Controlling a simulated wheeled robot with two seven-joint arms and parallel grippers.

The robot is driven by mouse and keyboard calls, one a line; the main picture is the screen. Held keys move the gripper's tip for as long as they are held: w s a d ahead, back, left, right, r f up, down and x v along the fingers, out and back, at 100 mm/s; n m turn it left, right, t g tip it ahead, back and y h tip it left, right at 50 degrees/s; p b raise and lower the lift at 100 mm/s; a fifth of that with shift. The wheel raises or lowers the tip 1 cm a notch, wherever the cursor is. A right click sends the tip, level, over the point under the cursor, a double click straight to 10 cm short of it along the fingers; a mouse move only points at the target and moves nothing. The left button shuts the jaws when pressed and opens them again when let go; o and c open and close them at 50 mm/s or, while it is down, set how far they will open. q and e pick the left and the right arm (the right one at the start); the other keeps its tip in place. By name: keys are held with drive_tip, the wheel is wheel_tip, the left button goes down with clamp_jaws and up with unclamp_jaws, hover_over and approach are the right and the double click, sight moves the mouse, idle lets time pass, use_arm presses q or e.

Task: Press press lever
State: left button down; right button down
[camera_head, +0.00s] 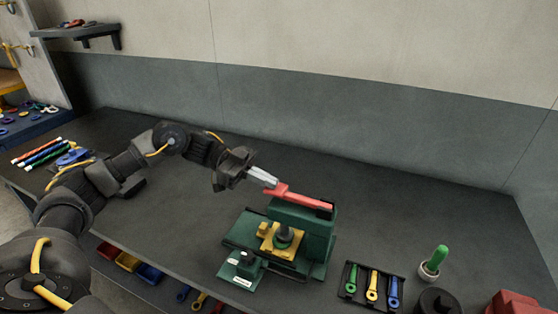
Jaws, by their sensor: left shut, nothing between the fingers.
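The press (318,234) is a green machine on the dark bench, with a yellow block (270,236) and a dark round part on its base. Its red lever (300,197) sticks out at the top toward the left, tilted slightly, with its free end at the left. My left gripper (264,177) is shut and empty. Its fingertips are right at the lever's free end, at its upper left; I cannot tell whether they touch it. My right gripper is not in view.
A dark tray (345,279) with green, yellow and blue tools lies right of the press. A green-handled item stands in a white cup (429,271). A red object (508,303) sits at the lower right. Coloured sticks (40,151) lie far left. The bench behind the press is clear.

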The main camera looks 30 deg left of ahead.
use_arm(q)
drive_tip(key=shift+f, duration=0.2)
wheel_tip(320, 180, up, 5)
drive_tip(key=p, duration=0.4)
drive_tip(key=shift+r+p, duration=0.1)
drive_tip(key=shift+p, duration=0.25)
drive_tip(key=w+b+v, duration=0.1)
drive_tip(key=b+v, duration=0.3)
drive_tip(key=v, duration=0.5)
drive_tip(key=shift+s+a+b, duration=0.4)
drive_tip(key=shift+s, duration=0.1)
